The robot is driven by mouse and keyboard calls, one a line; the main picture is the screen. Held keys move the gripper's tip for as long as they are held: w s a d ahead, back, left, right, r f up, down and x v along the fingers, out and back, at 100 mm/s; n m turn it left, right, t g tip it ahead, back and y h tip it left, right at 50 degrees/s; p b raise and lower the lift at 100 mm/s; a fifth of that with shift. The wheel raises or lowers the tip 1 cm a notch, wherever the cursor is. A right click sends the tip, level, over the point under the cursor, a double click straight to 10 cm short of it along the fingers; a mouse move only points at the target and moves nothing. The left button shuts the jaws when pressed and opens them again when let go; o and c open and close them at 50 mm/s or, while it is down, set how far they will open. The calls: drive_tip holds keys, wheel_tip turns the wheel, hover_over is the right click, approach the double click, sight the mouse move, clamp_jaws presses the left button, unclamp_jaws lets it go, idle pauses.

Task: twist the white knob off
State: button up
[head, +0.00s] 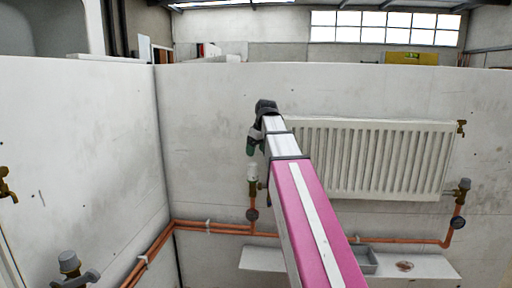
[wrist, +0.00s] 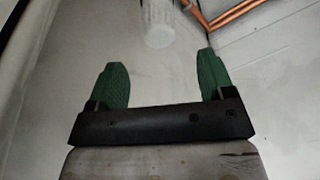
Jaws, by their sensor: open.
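The white knob (head: 253,171) sits upright on a brass valve at the left end of the radiator, on a copper pipe. It also shows in the wrist view (wrist: 158,24) as a pale ribbed cylinder at the top, beyond the fingertips and roughly between their lines. My gripper (head: 251,150) is just above the knob in the head view, pointing down, apart from it as far as I can tell. In the wrist view my gripper (wrist: 160,65) has its two green fingers wide apart with nothing between them.
The white radiator (head: 375,158) hangs on the wall to the right. A grey-capped valve (head: 464,184) stands at its right end. Copper pipes (head: 215,226) run along the wall below. A low white shelf (head: 428,268) carries a grey tray (head: 372,262). Another grey-capped valve (head: 68,261) is lower left.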

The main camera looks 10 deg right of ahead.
sight(252, 169)
drive_tip(key=x, duration=1)
drive_tip(key=shift+w+a, duration=0.1)
drive_tip(key=shift+w, duration=0.1)
drive_tip(key=c, duration=1)
drive_tip(key=shift+o, duration=0.2)
drive_tip(key=shift+f, duration=0.15)
